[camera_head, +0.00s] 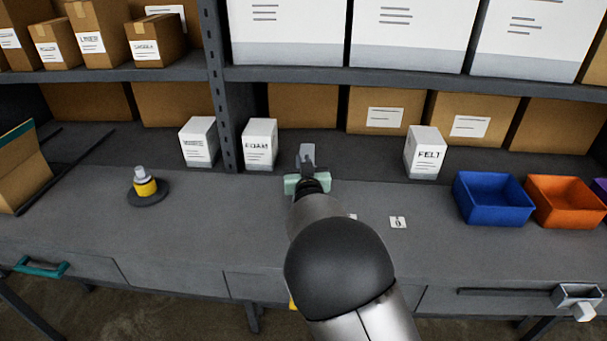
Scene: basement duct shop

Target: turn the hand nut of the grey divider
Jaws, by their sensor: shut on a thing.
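My gripper (307,172) is over the middle of the grey workbench, pointing away from the camera toward the back shelf. It is shut on a small grey piece (307,153) that stands up beyond the pale green part at my wrist. My arm hides most of the grip. I cannot tell whether this piece belongs to the grey divider or is its hand nut. At the right front edge, a grey block with a pale knob (583,311) sits at the end of a dark rail. At left, a grey-topped fitting with a yellow band (146,186) stands on a dark round base.
White boxes marked FOAM (260,145) and FELT (425,152) stand at the back of the bench (220,235). A blue bin (492,199) and an orange bin (565,202) are at right. A small white tag (398,222) lies right of my arm.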

